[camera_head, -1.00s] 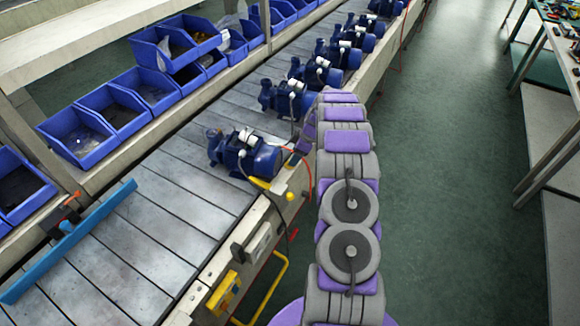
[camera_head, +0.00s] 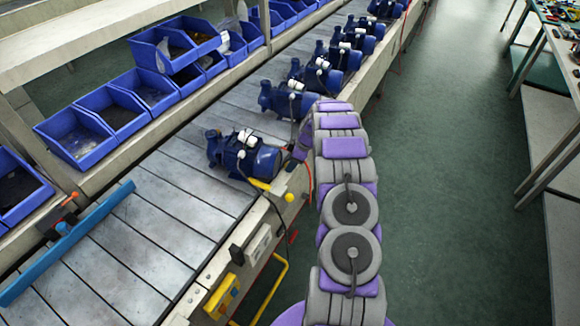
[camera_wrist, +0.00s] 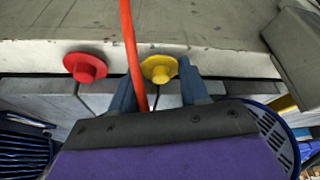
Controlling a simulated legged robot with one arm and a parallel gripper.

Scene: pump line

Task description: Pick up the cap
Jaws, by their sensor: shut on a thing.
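A yellow round cap (camera_wrist: 158,68) with a raised middle shows in the wrist view between the two dark blue fingertips of my gripper (camera_wrist: 160,84). The fingers are shut on it, one on each side; the exact contact is partly hidden. A red round cap (camera_wrist: 85,67) is to its left, clear of the fingers.
A red cable (camera_wrist: 130,38) passes close by the left finger. Several blue pumps (camera_head: 330,58) stand along the slatted conveyor (camera_head: 175,195). Blue bins (camera_head: 75,137) line its far side. A yellow knob (camera_head: 289,197) is on the near rail. The green floor at right is clear.

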